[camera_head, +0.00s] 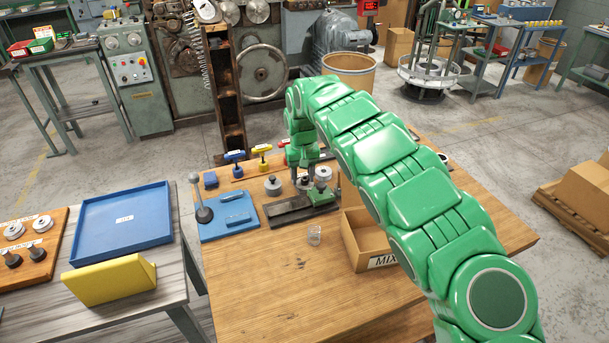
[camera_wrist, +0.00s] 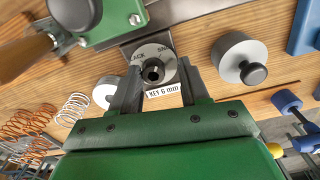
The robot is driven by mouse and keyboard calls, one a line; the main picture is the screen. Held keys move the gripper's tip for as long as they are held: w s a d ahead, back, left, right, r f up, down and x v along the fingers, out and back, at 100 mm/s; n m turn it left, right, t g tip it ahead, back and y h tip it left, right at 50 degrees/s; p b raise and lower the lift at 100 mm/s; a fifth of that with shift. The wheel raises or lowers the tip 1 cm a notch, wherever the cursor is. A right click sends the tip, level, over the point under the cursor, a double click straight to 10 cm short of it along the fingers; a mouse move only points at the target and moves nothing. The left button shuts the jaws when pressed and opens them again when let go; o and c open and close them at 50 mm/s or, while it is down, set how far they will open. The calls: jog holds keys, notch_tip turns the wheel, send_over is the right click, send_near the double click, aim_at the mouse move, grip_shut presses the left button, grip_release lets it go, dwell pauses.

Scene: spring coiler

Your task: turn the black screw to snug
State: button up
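The black screw (camera_wrist: 153,71) is a dark round socket-like head in the middle of a pale dial in the wrist view. The dial (camera_wrist: 140,60) carries partly readable lettering, "LACK" on the left and "SN" on the right. A label (camera_wrist: 163,90) reading "KEY 6 mm" sits below it. My gripper (camera_wrist: 158,74) is open, its two grey fingers apart on either side of the screw and dial. Whether a finger touches the screw cannot be told. In the head view my gripper (camera_head: 303,172) points down over the grey fixture (camera_head: 290,212); the screw is hidden there.
A green block (camera_head: 321,194) stands on the fixture. A grey disc with a black knob (camera_wrist: 242,60) is close beside the dial. A cardboard box marked MIX (camera_head: 365,240), a loose coil (camera_head: 314,235) and a blue mat (camera_head: 225,222) share the table. The table front is clear.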

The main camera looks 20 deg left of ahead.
aim_at(303, 183)
jog(key=shift+w+d, duration=0.1)
jog(key=shift+r, duration=0.5)
notch_tip(303, 183, up, 7)
jog(key=shift+f, duration=0.1)
dwell(0.4)
